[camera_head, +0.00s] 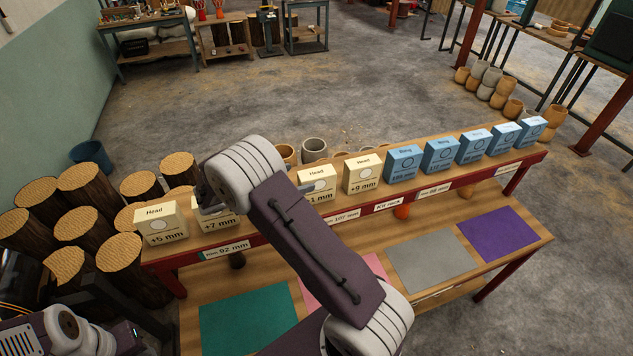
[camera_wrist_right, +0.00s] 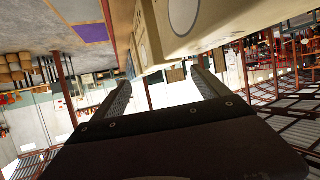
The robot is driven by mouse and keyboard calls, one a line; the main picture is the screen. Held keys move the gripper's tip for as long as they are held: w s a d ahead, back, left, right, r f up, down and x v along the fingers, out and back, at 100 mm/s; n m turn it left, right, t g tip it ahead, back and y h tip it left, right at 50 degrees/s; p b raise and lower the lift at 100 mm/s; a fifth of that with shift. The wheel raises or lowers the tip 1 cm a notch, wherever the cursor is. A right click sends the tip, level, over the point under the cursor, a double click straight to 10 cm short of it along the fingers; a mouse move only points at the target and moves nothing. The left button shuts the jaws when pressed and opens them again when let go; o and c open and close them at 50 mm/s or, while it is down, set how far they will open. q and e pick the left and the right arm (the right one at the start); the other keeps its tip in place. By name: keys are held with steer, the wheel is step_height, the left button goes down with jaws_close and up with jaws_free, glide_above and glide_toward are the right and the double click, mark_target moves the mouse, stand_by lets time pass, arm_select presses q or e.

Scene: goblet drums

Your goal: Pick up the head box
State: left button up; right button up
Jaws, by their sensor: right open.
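Several cream head boxes stand on a raised wooden rack: the +5 mm box (camera_head: 162,223) at the left end, the +7 mm box (camera_head: 214,217), one whose label partly shows "1 mm" (camera_head: 317,184), and the +9 mm box (camera_head: 363,174). My right gripper (camera_head: 203,190) is by the top of the +7 mm box, mostly hidden behind my wrist. In the right wrist view, its fingers (camera_wrist_right: 157,95) are apart and nothing shows held between them. A large cream box (camera_wrist_right: 195,22) fills the top of that view, close to the fingers. My left gripper is not visible.
Blue ring boxes (camera_head: 440,155) continue the row rightwards. Below, the lower shelf holds green (camera_head: 248,318), grey (camera_head: 432,262) and purple (camera_head: 497,233) mats. Log stumps (camera_head: 87,180) crowd the left end. Clay pots (camera_head: 314,150) stand behind the rack.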

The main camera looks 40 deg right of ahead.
mark_target(314, 173)
steer(key=p+x, duration=0.1)
steer(key=x, duration=0.1)
steer(key=p+x, duration=0.1)
steer(key=x, duration=0.1)
steer(key=p+x, duration=0.2)
steer(key=shift+d+r, duration=0.2)
steer(key=shift+w+d+f, duration=0.1)
steer(key=shift+d+f, duration=0.1)
steer(key=shift+f, duration=0.05)
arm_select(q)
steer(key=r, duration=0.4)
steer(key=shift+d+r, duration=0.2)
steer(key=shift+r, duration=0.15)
arm_select(e)
steer(key=shift+a, duration=0.15)
jaws_close()
